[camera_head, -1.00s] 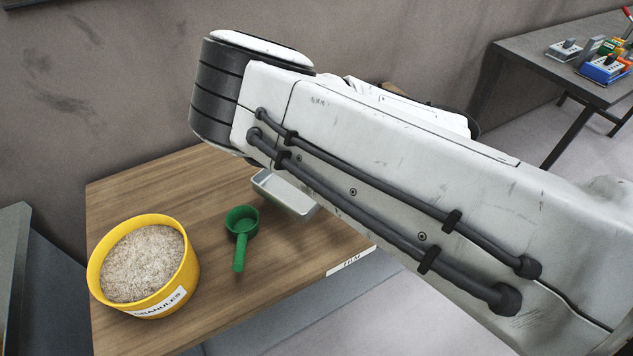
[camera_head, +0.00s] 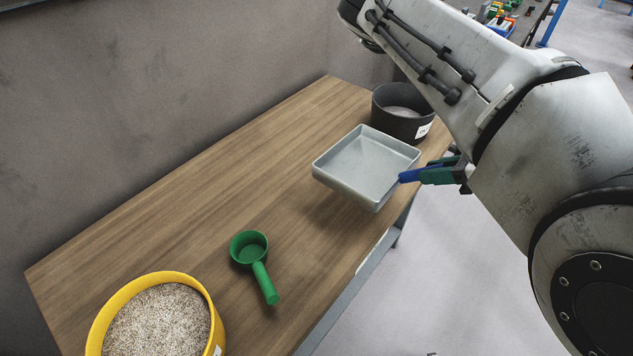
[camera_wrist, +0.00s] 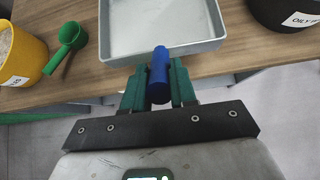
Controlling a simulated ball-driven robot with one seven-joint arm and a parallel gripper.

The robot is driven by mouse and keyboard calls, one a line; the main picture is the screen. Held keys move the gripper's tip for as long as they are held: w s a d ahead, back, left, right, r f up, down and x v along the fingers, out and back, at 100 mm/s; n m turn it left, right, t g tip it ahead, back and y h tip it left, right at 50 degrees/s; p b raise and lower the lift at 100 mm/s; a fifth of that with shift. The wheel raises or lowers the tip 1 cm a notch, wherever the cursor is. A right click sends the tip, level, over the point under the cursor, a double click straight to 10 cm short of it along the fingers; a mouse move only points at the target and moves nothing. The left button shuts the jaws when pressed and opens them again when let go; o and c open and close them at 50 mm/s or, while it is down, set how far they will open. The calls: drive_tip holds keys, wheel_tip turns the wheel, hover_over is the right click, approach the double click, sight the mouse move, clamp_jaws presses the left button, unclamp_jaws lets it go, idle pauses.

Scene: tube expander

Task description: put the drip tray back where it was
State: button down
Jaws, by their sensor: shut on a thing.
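The drip tray (camera_head: 365,165) is a shallow, square, light grey metal tray with a blue handle (camera_wrist: 160,75). My gripper (camera_head: 422,176) has its green fingers shut on this handle, from the tray's right side in the head view. The tray is close to level and looks held a little above the wooden table, with a shadow below it. It looks empty. In the wrist view the tray (camera_wrist: 160,28) lies straight ahead of my gripper (camera_wrist: 159,85), with its far part cut off by the frame.
A dark bin (camera_head: 402,112) with a white label stands just behind the tray. A green scoop (camera_head: 250,250) lies nearer, and a yellow tub of granules (camera_head: 160,315) stands at the near left. The table's middle and left (camera_head: 200,195) are clear. A wall runs behind.

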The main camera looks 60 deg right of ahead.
approach(374, 171)
drive_tip(key=w, duration=0.1)
drive_tip(key=w+f, duration=0.1)
drive_tip(key=w, duration=0.1)
drive_tip(key=shift+w+d+f, duration=0.3)
drive_tip(key=shift+w+f, duration=0.05)
drive_tip(key=x, duration=0.5)
drive_tip(key=shift+s+d+f, duration=0.15)
drive_tip(key=shift+d+f, duration=0.05)
drive_tip(key=shift+f, duration=0.45)
drive_tip(key=shift+x, duration=0.8)
wheel_tip(374, 171, down, 3)
drive_tip(key=shift+s+f, duration=0.1)
drive_tip(key=shift+f, duration=0.15)
drive_tip(key=c, duration=0.9)
unclamp_jaws()
drive_tip(key=shift+s, duration=0.1)
drive_tip(key=v, duration=1.2)
drive_tip(key=shift+r, duration=0.1)
